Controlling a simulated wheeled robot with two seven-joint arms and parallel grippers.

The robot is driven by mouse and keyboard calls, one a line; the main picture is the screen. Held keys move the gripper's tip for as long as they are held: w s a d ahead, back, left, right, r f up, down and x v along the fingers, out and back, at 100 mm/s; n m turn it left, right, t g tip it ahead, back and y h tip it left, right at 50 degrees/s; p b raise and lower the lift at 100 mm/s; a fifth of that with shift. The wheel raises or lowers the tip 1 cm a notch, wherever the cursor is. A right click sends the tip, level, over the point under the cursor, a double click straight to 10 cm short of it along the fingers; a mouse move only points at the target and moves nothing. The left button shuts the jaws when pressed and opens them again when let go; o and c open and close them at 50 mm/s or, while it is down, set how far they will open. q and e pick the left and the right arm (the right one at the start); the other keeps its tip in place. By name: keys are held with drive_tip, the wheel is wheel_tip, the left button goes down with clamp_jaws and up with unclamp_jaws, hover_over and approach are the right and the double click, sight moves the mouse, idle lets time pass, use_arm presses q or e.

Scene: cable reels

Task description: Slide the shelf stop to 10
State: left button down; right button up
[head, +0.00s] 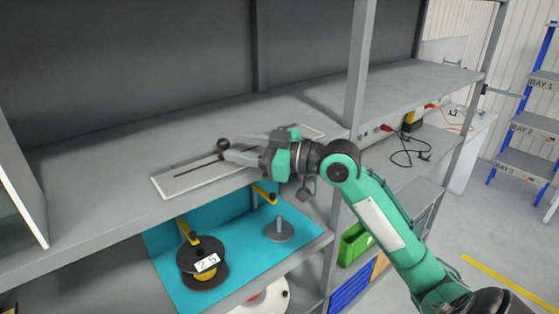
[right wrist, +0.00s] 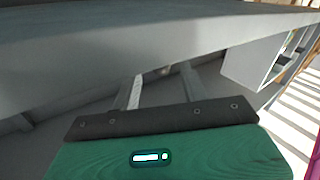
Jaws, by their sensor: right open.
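The shelf stop is a dark round knob (head: 223,144) on a pale slotted plate (head: 176,181) that lies on the upper shelf. The dark slot runs along the plate to the left of the knob. No scale marks or the 10 can be read. My right gripper (head: 228,151) reaches in from the right over the plate, with its fingertips at the knob. Whether they touch it cannot be told. In the right wrist view the two fingers (right wrist: 163,82) stand apart; the knob is not clear there. My left gripper is not in view.
Below, a cyan mat (head: 230,256) holds a dark reel (head: 202,266) labelled 25 and a grey spindle disc (head: 279,231). A shelf post (head: 357,70) stands just behind my right arm. Black and red cables (head: 405,150) lie on the right shelf. The upper shelf left of the plate is clear.

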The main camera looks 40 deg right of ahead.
drive_tip(key=b+v, duration=0.4)
drive_tip(key=v, duration=0.5)
drive_tip(key=shift+s, duration=0.15)
idle(0.4)
